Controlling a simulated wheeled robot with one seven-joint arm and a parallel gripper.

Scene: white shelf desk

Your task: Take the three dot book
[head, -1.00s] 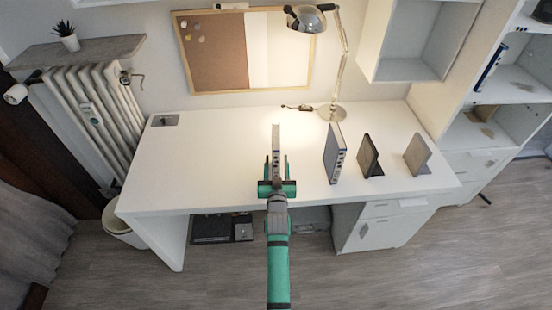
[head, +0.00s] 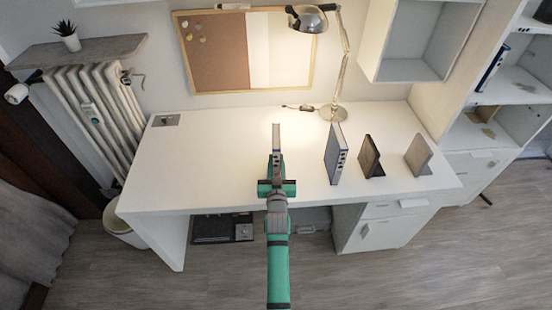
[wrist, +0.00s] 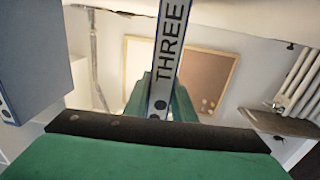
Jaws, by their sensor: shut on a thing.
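The three dot book (head: 277,138) stands upright on the white desk (head: 225,150), thin edge toward me. In the wrist view its pale spine (wrist: 171,45) reads "THREE", with a dark dot low on it. The fingers also show in the wrist view (wrist: 160,98), pressed close along both sides of the spine. The lower end of the book is hidden by my gripper.
Another grey-blue book (head: 335,155) with dots on its spine stands to the right; it also shows in the wrist view (wrist: 35,60). Two bookend-like stands, one dark (head: 370,157) and one grey (head: 417,156), are farther right. A lamp (head: 333,112) stands behind. The desk's left is clear.

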